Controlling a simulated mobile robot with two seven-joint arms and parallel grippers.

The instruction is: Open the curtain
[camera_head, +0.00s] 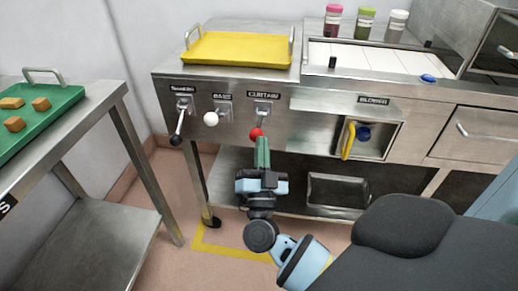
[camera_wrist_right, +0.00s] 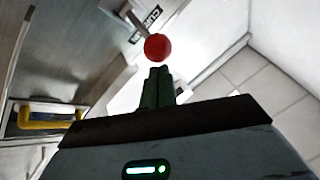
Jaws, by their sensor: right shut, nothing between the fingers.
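The lever marked CURTAIN has a red ball knob (camera_head: 256,132) and hangs down from its plate on the steel front panel. The red knob (camera_wrist_right: 157,47) also shows in the right wrist view, just beyond the fingertips. My right gripper (camera_head: 263,141) has its green fingers together and points at the panel from in front and below. Its fingertips (camera_wrist_right: 159,71) are close under the knob, with nothing between them. I cannot tell whether they touch the knob. No curtain can be made out for certain. My left gripper is not in view.
A black-knobbed lever (camera_head: 176,139) and a white-knobbed lever (camera_head: 210,118) sit left of the red one. A yellow handle (camera_head: 348,141) is in the BLOWER recess at right. A yellow tray (camera_head: 238,48) lies on top. A side table holds a green tray (camera_head: 58,109).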

